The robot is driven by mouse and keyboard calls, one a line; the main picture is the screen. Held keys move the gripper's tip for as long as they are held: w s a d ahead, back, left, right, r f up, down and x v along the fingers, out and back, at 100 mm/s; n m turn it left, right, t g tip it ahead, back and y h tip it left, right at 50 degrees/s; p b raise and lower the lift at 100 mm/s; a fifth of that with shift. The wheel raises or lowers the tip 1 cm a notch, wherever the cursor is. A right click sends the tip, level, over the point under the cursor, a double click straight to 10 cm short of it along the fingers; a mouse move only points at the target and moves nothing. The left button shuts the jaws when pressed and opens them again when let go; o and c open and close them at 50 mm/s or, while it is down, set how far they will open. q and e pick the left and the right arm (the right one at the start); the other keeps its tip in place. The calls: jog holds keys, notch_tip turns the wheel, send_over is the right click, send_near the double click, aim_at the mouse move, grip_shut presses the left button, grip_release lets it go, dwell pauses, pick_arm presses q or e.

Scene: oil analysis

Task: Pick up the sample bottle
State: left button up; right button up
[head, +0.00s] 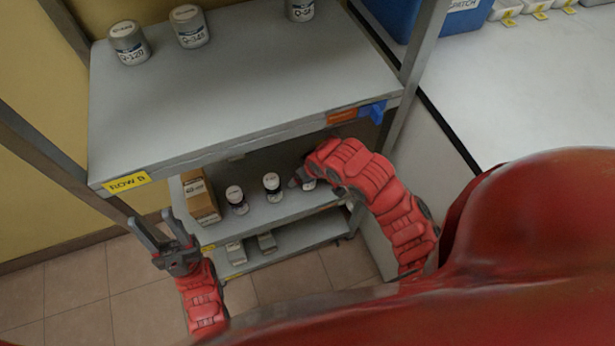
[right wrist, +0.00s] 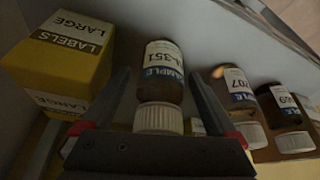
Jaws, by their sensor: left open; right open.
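Small dark sample bottles with white caps stand on the middle shelf. In the right wrist view, one bottle labelled "-351" (right wrist: 163,75) appears between the two fingers of my right gripper (right wrist: 160,88), its white cap towards the palm. The fingers are open, with gaps showing on both sides of it. Two other bottles, labelled "707" (right wrist: 234,88) and "69" (right wrist: 284,105), are to its right. In the head view my right gripper (head: 297,182) is inside the shelf, largely hidden by its wrist. My left gripper (head: 151,220) is open and empty, left of the shelf.
A labels box (right wrist: 62,58) stands left of the bottles, also in the head view (head: 200,196). The upper shelf board (head: 240,90), with several grey jars at its back, overhangs the bottles. Grey items (head: 236,252) lie on the lower shelf. A white counter (head: 510,90) is at right.

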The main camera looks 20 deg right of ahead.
jog(key=shift+w+f, duration=0.15)
jog(key=shift+f, duration=0.3)
grip_shut()
jog(key=shift+r, duration=0.2)
